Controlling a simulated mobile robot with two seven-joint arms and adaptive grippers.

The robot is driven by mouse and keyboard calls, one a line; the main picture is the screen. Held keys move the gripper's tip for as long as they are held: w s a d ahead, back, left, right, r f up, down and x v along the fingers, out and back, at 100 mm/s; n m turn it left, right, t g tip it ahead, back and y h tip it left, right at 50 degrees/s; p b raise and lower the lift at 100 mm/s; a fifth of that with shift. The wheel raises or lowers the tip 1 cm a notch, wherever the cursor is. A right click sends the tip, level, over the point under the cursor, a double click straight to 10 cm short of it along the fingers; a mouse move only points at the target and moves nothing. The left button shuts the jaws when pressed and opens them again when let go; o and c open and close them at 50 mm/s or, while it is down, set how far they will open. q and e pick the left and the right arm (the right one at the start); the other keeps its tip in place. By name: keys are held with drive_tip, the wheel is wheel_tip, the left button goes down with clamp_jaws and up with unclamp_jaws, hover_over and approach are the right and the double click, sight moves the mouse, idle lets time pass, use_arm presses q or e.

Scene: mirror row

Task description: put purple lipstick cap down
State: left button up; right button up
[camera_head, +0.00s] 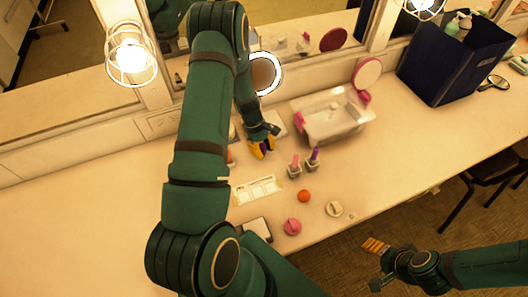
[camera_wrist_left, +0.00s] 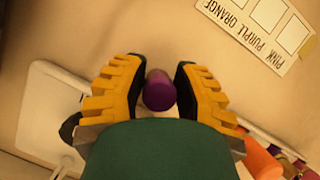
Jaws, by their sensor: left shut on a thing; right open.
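The purple lipstick cap (camera_wrist_left: 159,92) is between the yellow fingertips of my left gripper (camera_wrist_left: 158,90) in the left wrist view, held over the pale counter. In the head view my left gripper (camera_head: 262,148) is behind the lipsticks, near the mirror side. An uncapped purple lipstick (camera_head: 313,157) and a pink lipstick (camera_head: 295,165) stand upright on the counter. A label card (camera_head: 258,190) lies in front; in the wrist view the card (camera_wrist_left: 262,25) reads pink, purple, orange. My right gripper (camera_head: 375,262) is open and empty, off the counter's front edge.
A clear tray (camera_head: 335,122) stands right of the left gripper. A round mirror (camera_head: 265,73) is behind. An orange ball-like item (camera_head: 304,196), a pink round item (camera_head: 292,227) and a pale round item (camera_head: 334,209) lie near the front. A blue bin (camera_head: 452,62) is far right.

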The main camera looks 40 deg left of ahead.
use_arm(q)
drive_tip(key=shift+f, duration=0.75)
drive_tip(key=o, duration=0.3)
drive_tip(key=shift+f, duration=0.15)
drive_tip(key=o, duration=0.4)
